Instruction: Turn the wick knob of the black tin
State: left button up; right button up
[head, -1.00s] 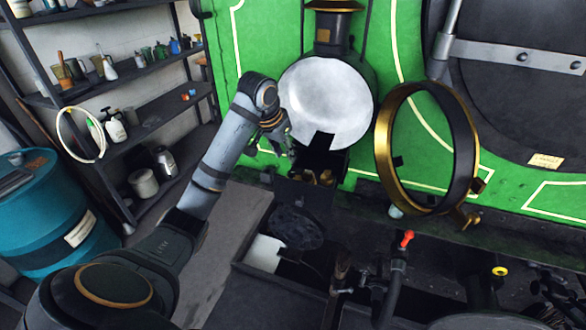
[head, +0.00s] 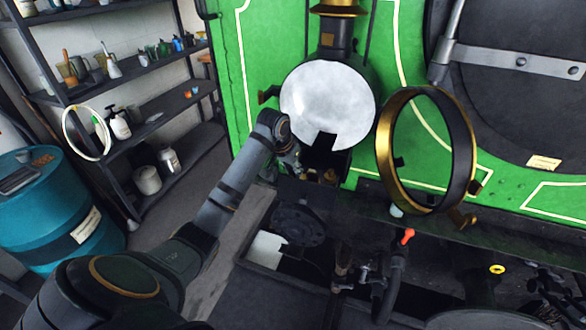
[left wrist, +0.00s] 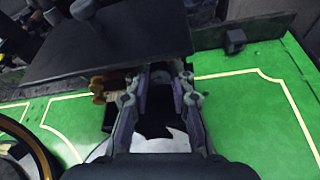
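The lamp on the green tram front has a round pale reflector (head: 325,92) with a notch at its bottom. A black tin (head: 326,150) shows in and below that notch. Small brass parts (head: 330,176) sit low at the tin; I cannot tell which is the wick knob. Brass pieces (left wrist: 110,85) also show left of my fingers in the left wrist view. My left gripper (head: 294,162) is at the lower left of the lamp. In the left wrist view its fingers (left wrist: 160,88) are apart, with a dark area between them; contact is unclear. My right gripper is out of view.
The lamp's open brass-rimmed door (head: 388,150) stands to the right of the reflector. Pipes and a red-tipped lever (head: 407,237) are below. A shelf rack (head: 140,110) and a blue drum (head: 55,215) stand at the left.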

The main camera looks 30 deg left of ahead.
pick_arm(q)
grip_shut()
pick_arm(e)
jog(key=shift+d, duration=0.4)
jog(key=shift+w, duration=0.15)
pick_arm(q)
jog(key=shift+w+d+r+n+y, duration=0.1)
jog(key=shift+n+y, duration=0.1)
jog(key=shift+n, duration=0.35)
jog(key=shift+d+n+y, duration=0.1)
jog(key=shift+n+y, duration=0.1)
jog(key=shift+n, duration=0.35)
jog(key=n+y, duration=0.1)
jog(key=n, duration=0.1)
jog(key=n+y, duration=0.1)
jog(key=n, duration=0.2)
jog(key=shift+d+g, duration=0.15)
jog(key=shift+g, duration=0.25)
jog(key=shift+w+n+g+y, duration=0.1)
jog(key=shift+n+g+y, duration=0.15)
jog(key=shift+n, duration=0.8)
jog(key=shift+w+n+g+y, duration=0.1)
jog(key=shift+n+g+y, duration=0.15)
jog(key=shift+n, duration=0.8)
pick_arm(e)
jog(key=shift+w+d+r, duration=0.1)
